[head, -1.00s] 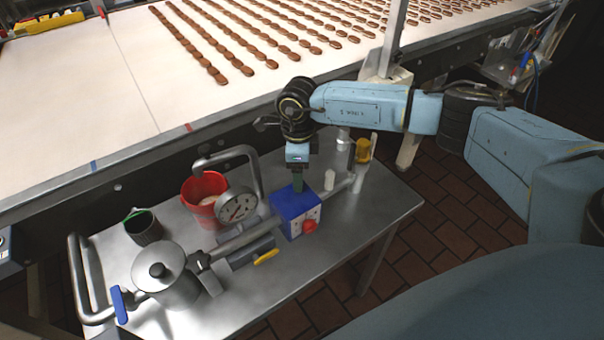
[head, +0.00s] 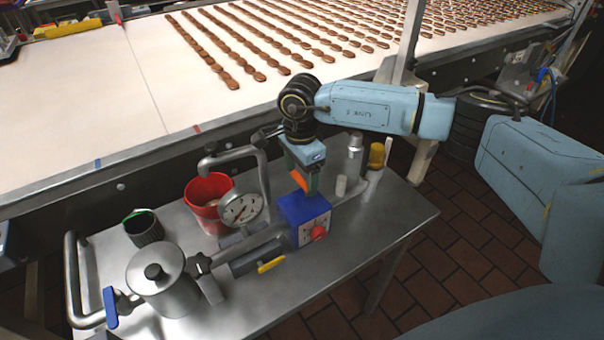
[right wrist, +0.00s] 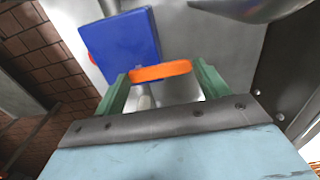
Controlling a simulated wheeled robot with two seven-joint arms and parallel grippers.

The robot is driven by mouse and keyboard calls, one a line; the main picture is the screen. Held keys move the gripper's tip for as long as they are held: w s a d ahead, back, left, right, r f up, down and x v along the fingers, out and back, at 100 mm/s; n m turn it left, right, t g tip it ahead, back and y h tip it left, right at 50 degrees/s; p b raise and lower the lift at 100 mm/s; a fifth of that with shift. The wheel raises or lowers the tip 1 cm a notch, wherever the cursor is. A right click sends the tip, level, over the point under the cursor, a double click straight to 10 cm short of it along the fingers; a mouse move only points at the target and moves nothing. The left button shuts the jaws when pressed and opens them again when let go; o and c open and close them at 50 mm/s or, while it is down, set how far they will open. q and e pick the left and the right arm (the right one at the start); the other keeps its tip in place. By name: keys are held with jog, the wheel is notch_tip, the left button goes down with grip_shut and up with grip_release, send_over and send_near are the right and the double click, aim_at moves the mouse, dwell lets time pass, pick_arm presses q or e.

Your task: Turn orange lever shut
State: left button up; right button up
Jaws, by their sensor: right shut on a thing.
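The orange lever (head: 298,181) shows just above the blue box (head: 305,207) on the steel table. In the right wrist view the orange lever (right wrist: 160,71) spans the space between the two green fingers of my right gripper (right wrist: 160,78). My right gripper (head: 307,184) points down over the blue box and is shut on the lever. The fingers hide part of the lever and its mount. The blue box also shows in the right wrist view (right wrist: 122,45). My left gripper is out of view.
A pressure gauge (head: 240,209) and a red bucket (head: 208,195) stand left of the box. A red knob (head: 319,233) is on its front. A yellow handle (head: 271,265) and a lidded steel pot (head: 160,278) are nearer. A conveyor (head: 130,65) with biscuits runs behind.

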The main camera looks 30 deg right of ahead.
aim_at(301, 180)
jog(key=shift+r, duration=0.1)
dwell(0.3)
jog(key=o, duration=1)
jog(key=shift+c, duration=0.2)
notch_tip(301, 180, up, 13)
jog(key=shift+r, duration=0.15)
